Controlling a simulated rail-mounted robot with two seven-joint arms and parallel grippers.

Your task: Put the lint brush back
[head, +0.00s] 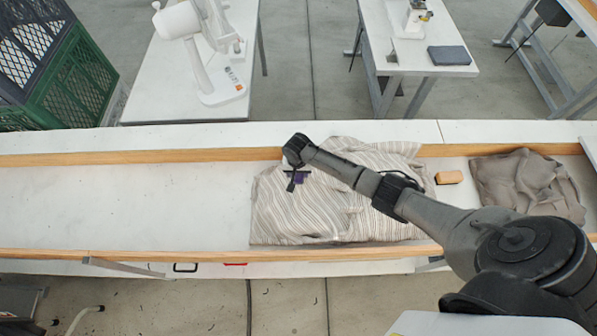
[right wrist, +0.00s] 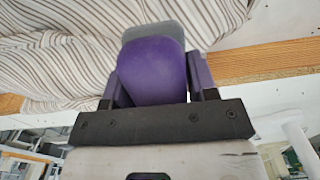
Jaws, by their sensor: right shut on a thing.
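My right gripper (head: 294,182) is over the left part of the striped cloth (head: 330,212). In the right wrist view its two fingers are shut on a rounded purple thing with a grey edge, which I take to be the lint brush (right wrist: 152,70). A small purple patch of the lint brush (head: 301,177) shows beside the fingers in the head view; the rest is hidden. I cannot tell whether it touches the cloth. My left gripper is not in view.
The cloth lies in a long white trough with wooden rails (head: 160,158). A tan block (head: 449,177) and a crumpled grey-brown cloth (head: 527,183) lie to its right. The trough's left part is bare. A green crate (head: 75,80) and tables with devices stand behind.

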